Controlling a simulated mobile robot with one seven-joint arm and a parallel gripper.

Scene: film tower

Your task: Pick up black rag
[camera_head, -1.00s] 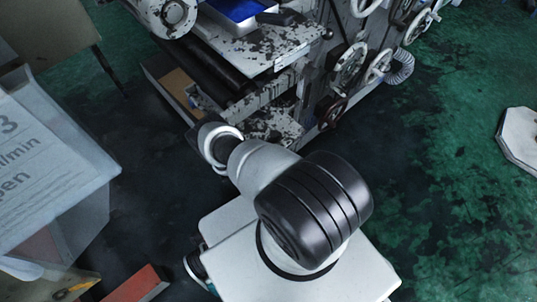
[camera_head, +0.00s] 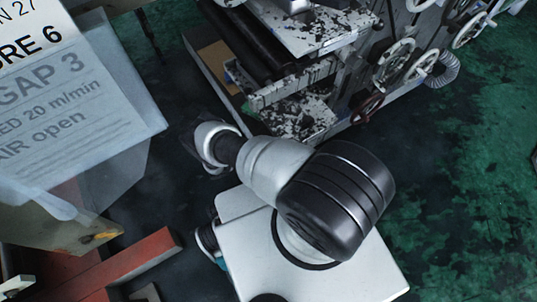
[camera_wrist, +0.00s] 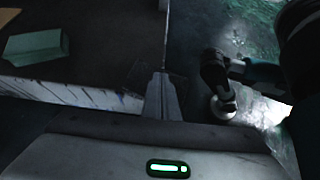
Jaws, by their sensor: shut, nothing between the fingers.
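I cannot make out the black rag for certain in either current view. My gripper (camera_wrist: 163,97) shows in the wrist view as narrow fingers closed together at the middle, with nothing held. In the head view my arm covers the middle of the picture, and the fingertips cannot be made out.
A paint-worn machine (camera_head: 300,110) with several handwheels (camera_head: 395,62) stands at the upper right. A printed sign panel (camera_head: 90,110) is close on the left, above a red beam (camera_head: 135,262). A pale green block (camera_wrist: 36,46) lies on a dark surface. Green floor (camera_head: 475,190) is open at right.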

